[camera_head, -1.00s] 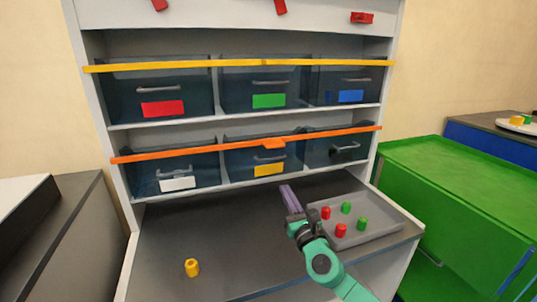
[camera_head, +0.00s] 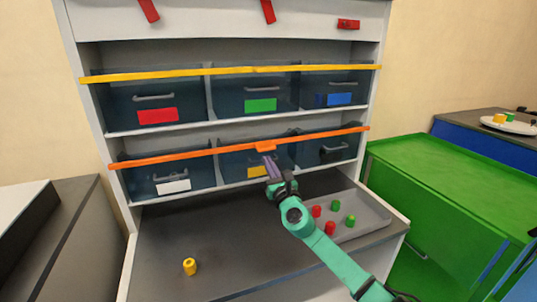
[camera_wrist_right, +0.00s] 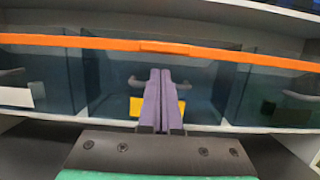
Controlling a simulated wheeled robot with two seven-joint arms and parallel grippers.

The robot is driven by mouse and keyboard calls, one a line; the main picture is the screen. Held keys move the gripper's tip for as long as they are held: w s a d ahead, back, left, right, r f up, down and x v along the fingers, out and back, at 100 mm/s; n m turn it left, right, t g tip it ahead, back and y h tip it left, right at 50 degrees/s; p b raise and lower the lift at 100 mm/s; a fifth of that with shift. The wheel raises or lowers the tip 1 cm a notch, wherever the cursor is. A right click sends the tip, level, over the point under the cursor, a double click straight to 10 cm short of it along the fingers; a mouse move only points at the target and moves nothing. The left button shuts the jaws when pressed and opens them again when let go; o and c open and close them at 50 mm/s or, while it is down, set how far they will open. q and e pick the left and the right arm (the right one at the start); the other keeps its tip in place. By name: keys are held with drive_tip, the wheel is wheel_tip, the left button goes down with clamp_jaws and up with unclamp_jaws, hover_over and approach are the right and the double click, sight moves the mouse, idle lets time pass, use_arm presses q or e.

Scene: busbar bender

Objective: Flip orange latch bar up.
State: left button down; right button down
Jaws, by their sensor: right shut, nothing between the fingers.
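The orange latch bar (camera_head: 205,152) runs across the front of the lower row of bins, with a small tab (camera_head: 265,146) at its middle. In the right wrist view the bar (camera_wrist_right: 225,52) crosses the upper part of the picture, tab (camera_wrist_right: 170,47) near the centre. My right gripper (camera_head: 268,160) is shut and empty, its purple fingertips just below the tab in the head view. In the wrist view the fingertips (camera_wrist_right: 160,72) point at the middle bin, below the bar; I cannot tell whether they touch it. My left gripper is not in view.
A yellow bar (camera_head: 235,71) crosses the upper bins. The middle lower bin has a yellow label (camera_wrist_right: 140,106). A grey tray (camera_head: 368,213) with red and green pieces lies right of my arm. A yellow piece (camera_head: 189,266) stands on the otherwise clear left worktop.

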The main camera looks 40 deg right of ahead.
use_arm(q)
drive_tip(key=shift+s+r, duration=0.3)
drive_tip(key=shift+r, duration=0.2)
use_arm(e)
drive_tip(key=shift+s+r, duration=0.15)
drive_tip(key=shift+r, duration=0.55)
drive_tip(key=shift+f, duration=0.1)
